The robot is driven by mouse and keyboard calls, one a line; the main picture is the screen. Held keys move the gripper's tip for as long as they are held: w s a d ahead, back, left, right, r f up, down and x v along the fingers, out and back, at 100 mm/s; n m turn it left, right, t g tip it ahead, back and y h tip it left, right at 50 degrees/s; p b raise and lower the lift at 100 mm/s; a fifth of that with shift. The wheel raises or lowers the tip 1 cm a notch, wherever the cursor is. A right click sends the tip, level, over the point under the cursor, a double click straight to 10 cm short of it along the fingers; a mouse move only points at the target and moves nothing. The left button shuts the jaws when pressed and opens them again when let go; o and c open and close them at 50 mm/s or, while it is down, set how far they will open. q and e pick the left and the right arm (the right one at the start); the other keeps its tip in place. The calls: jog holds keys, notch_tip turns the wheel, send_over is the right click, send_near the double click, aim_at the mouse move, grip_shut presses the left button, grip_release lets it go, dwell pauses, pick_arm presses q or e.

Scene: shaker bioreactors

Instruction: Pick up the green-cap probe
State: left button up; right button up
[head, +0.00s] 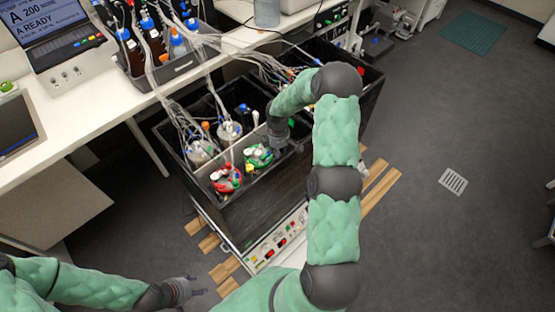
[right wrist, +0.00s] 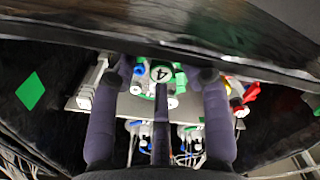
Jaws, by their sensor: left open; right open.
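A green-topped vessel (head: 258,155) with white caps stands in the black shaker box, left of my right gripper (head: 277,138). I cannot single out the green-cap probe in the head view. In the right wrist view, green parts (right wrist: 180,78) lie around a round white cap marked 4 (right wrist: 160,72). They show between and beyond the fingertips of my right gripper (right wrist: 166,76), which is open and points into the box. Whether the fingers touch anything is unclear. My left gripper (head: 190,289) is open and empty, low at the bottom left.
A red-topped vessel (head: 225,179) stands beside the green one. More vessels with tubes stand behind a grey divider. The black shaker box (head: 265,195) has high walls. Tubes run to the white bench (head: 95,118), which holds a bottle tray (head: 180,68).

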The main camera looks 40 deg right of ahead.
jog(key=shift+s+a+r, duration=0.1)
jog(key=shift+s+r, duration=0.05)
jog(key=shift+r, duration=0.15)
grip_shut()
jog(key=shift+r, duration=0.6)
notch_tip(320, 180, up, 9)
jog(key=p, duration=0.1)
jog(key=shift+p, duration=0.4)
jog(key=shift+r, duration=0.1)
